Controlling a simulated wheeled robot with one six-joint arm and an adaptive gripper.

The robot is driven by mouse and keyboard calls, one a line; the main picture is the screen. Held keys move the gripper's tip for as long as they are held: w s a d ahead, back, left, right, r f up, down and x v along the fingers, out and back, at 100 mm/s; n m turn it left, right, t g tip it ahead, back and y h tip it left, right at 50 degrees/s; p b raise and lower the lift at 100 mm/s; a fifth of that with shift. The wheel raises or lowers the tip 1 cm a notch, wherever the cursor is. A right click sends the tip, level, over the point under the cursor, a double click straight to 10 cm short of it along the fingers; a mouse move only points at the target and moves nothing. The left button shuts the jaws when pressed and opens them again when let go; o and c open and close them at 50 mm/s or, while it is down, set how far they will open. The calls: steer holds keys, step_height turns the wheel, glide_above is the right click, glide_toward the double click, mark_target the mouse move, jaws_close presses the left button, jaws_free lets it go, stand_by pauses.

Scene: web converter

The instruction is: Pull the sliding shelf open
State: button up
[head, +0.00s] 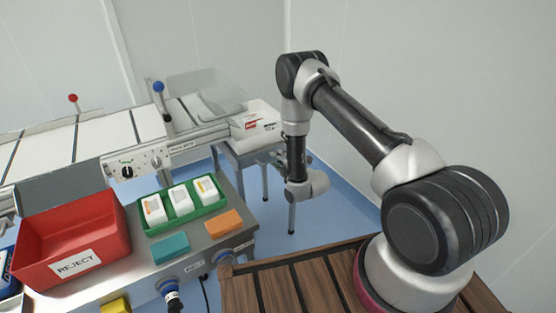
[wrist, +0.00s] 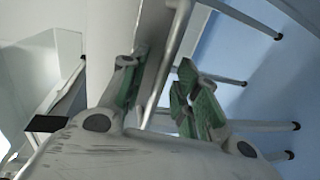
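A grey shelf on thin legs (head: 245,154) stands at the far end of the machine and looks like the sliding shelf. My gripper (head: 272,157) is at its right edge, small and partly hidden by my own wrist. In the wrist view my gripper (wrist: 165,92) has its green-padded fingers apart. A pale metal bar or edge (wrist: 164,65) passes through the gap between them. I cannot tell whether a finger touches it. Which part of the shelf this bar is cannot be told.
A white box (head: 258,122) sits on or above the shelf. The conveyor machine (head: 85,145) lies left. Nearer are a red REJECT bin (head: 75,268), a green tray (head: 158,226) and a wooden slatted top (head: 258,294). Blue floor (head: 335,215) is clear right of the shelf.

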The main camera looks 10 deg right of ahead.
steer(key=shift+w+a, duration=0.1)
steer(key=shift+w, duration=0.15)
jaws_close()
steer(key=shift+s+f, duration=0.1)
